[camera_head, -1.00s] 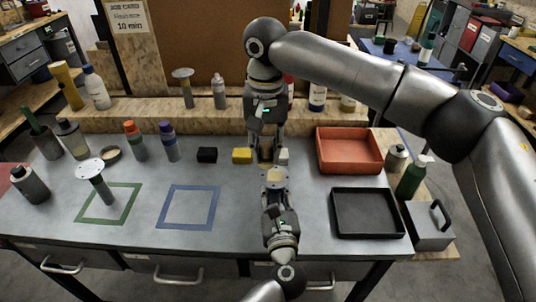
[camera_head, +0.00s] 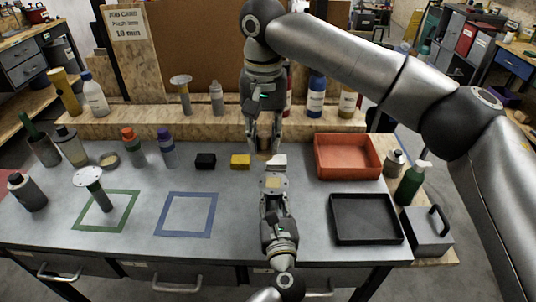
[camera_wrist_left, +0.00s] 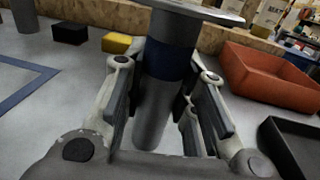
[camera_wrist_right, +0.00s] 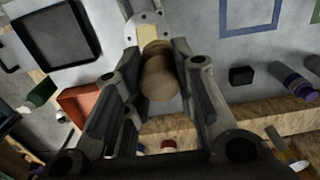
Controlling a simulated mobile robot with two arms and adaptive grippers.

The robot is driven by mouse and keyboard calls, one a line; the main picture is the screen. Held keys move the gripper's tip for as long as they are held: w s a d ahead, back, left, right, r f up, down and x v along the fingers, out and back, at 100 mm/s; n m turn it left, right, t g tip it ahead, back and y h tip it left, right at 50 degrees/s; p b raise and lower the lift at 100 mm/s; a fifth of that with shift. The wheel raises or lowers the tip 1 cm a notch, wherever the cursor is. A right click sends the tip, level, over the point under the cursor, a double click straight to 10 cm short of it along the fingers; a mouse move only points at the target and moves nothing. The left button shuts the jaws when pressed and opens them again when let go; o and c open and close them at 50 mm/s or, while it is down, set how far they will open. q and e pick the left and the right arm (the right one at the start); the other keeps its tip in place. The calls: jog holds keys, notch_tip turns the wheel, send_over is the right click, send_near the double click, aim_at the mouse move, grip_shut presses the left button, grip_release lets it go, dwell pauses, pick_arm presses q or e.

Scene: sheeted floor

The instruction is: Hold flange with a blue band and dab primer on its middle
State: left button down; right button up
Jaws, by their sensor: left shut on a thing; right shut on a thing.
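The flange (camera_head: 274,182) has a pale round disc with a pale yellow patch at its middle, on a dark stem. Its blue band (camera_wrist_left: 168,62) shows in the left wrist view. My left gripper (camera_head: 274,201) is shut around the stem and holds the disc upward at the front middle. My right gripper (camera_head: 264,150) points down just behind the disc, shut on a tan rounded dabber (camera_wrist_right: 160,78). In the right wrist view the dabber overlaps the disc (camera_wrist_right: 146,27) near the patch; I cannot tell whether they touch. A green-banded flange (camera_head: 90,185) stands in the green square.
A blue square outline (camera_head: 187,233) is empty. Black (camera_head: 205,161), yellow (camera_head: 240,161) and white (camera_head: 277,161) blocks lie behind. A red tray (camera_head: 347,172) and a black tray (camera_head: 335,222) are at right. Bottles stand at left, on the shelf and beyond the trays.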

pick_arm(q)
jog(key=c, duration=1.1)
grip_release()
jog(key=shift+s+f, duration=0.1)
jog(key=shift+s, duration=0.45)
jog(key=s, duration=0.3)
jog(key=s+d, duration=0.1)
jog(key=s, duration=0.6)
jog(key=shift+s+d, duration=0.25)
jog(key=shift+d, duration=0.05)
jog(key=shift+s+r, duration=0.1)
jog(key=shift+r, duration=0.1)
